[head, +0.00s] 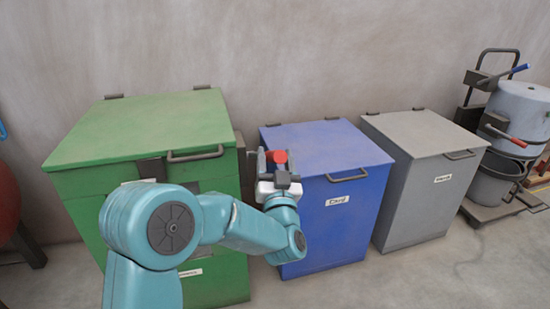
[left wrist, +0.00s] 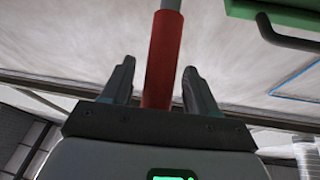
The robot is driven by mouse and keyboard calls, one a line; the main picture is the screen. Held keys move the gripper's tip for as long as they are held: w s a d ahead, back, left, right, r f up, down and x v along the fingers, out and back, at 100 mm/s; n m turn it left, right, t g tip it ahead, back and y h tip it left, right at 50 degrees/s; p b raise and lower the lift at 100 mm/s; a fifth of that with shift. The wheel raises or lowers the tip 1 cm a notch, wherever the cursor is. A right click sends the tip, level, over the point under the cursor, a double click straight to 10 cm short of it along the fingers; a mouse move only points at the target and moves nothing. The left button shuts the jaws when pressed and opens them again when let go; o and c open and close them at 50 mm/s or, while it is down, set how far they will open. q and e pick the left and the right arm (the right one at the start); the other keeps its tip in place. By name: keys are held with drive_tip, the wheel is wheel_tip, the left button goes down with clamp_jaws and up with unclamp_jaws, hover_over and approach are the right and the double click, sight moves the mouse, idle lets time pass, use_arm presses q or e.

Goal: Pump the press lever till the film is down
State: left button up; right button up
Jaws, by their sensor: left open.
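The press lever has a red grip, seen at its red end (head: 280,156) between the green and blue boxes. In the left wrist view the red grip (left wrist: 163,62) sits on a grey rod. My left gripper (head: 278,166) is around the grip, its jaws open. In the left wrist view its two fingers (left wrist: 157,82) stand on either side of the red grip, with a gap visible at each side. The rest of the lever is hidden behind my gripper and arm. I cannot make out the film. My right gripper is not in view.
A green lidded box (head: 150,128) stands at left, partly behind my left arm. A blue box (head: 340,215) labelled "Card" and a grey box (head: 420,200) stand to the right. Farther right is a grey drum (head: 520,110) above a bucket (head: 490,185). Some floor in front is clear.

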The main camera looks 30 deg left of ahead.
use_arm(q)
drive_tip(key=shift+w+a+r, duration=0.1)
drive_tip(key=shift+w+a, duration=0.05)
drive_tip(key=shift+w, duration=0.05)
